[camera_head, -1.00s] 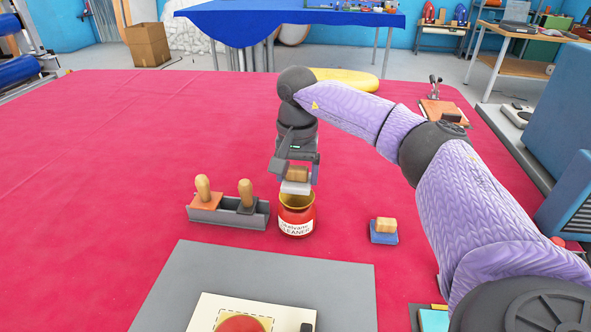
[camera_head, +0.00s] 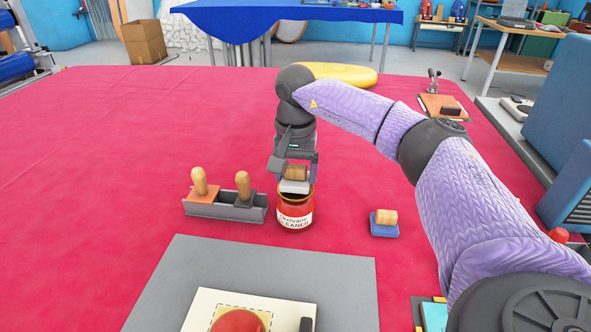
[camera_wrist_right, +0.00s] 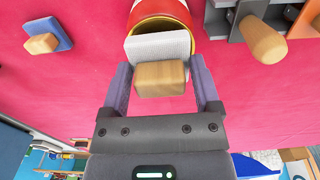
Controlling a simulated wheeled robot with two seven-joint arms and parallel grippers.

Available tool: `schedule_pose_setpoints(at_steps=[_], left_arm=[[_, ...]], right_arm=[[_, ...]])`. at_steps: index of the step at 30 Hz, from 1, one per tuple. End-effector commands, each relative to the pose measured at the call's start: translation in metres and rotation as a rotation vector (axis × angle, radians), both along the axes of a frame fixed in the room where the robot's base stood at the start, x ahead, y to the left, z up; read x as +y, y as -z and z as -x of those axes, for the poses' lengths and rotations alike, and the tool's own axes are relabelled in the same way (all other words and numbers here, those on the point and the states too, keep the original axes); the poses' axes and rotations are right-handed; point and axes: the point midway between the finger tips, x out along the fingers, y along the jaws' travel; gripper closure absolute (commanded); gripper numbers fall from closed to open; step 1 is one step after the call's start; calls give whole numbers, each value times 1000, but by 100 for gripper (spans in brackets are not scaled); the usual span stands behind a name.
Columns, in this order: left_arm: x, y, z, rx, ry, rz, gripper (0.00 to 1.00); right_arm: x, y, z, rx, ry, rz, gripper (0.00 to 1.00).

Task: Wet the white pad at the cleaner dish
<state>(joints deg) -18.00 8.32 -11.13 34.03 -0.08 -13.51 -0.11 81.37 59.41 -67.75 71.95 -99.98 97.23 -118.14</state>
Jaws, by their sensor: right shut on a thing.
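My right gripper (camera_head: 296,172) is shut on the wooden handle of the white pad (camera_head: 294,187). The white pad also shows in the right wrist view (camera_wrist_right: 158,47), hanging from the jaws at the mouth of the red cleaner dish. The cleaner dish (camera_head: 295,213) is a red pot with a gold rim and a white CLEANER label, standing on the red cloth. In the right wrist view its open mouth (camera_wrist_right: 163,22) is partly hidden behind the pad. I cannot tell whether the pad touches anything inside. My left gripper is not in view.
A blue pad with a wooden handle (camera_head: 384,223) sits right of the dish. A grey rack (camera_head: 225,208) with two wooden-handled tools stands close on the left. A grey mat (camera_head: 190,270) with a cream board (camera_head: 205,307) lies in front. The red cloth left of the rack is clear.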

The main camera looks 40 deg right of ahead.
Motion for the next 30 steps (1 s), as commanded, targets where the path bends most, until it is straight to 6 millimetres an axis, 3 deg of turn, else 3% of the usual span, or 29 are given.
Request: schedule_pose_setpoints(at_steps=[30], left_arm=[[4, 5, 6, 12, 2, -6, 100]], right_arm=[[0, 13, 0, 1, 0, 1, 68]])
